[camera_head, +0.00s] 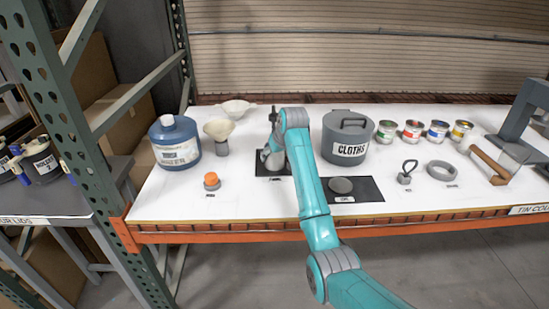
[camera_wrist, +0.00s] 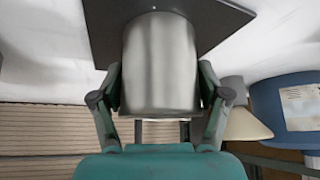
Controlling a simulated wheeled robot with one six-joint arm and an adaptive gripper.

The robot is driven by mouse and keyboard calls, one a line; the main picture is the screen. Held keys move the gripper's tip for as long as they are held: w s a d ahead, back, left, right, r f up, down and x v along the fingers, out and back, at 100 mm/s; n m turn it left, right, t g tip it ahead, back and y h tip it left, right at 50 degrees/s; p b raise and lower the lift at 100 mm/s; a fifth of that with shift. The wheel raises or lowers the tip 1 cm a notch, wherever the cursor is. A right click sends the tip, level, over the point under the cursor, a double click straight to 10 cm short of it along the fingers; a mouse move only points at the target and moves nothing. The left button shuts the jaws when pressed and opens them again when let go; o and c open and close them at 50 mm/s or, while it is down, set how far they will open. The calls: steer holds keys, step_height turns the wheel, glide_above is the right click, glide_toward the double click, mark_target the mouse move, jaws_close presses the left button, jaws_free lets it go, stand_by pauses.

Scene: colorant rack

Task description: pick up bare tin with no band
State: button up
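A bare grey metal tin with no band (camera_wrist: 160,62) stands between my fingers in the wrist view. It is over a dark mat (camera_wrist: 95,30), and I cannot tell whether it rests on it. My gripper (camera_wrist: 160,90) has one finger at each side of the tin, and both pads appear to touch its wall. In the head view my gripper (camera_head: 271,147) is over the left dark mat (camera_head: 262,171), and the tin (camera_head: 272,161) shows only partly below it. Several small tins with coloured bands (camera_head: 387,132) stand at the back right.
A grey "CLOTHS" pot (camera_head: 347,140) stands close right of my arm. A second dark mat (camera_head: 369,192) holds a grey disc (camera_head: 340,185).

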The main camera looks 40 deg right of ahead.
steer(key=c, duration=0.4)
steer(key=shift+c, duration=0.2)
steer(key=shift+r, duration=0.25)
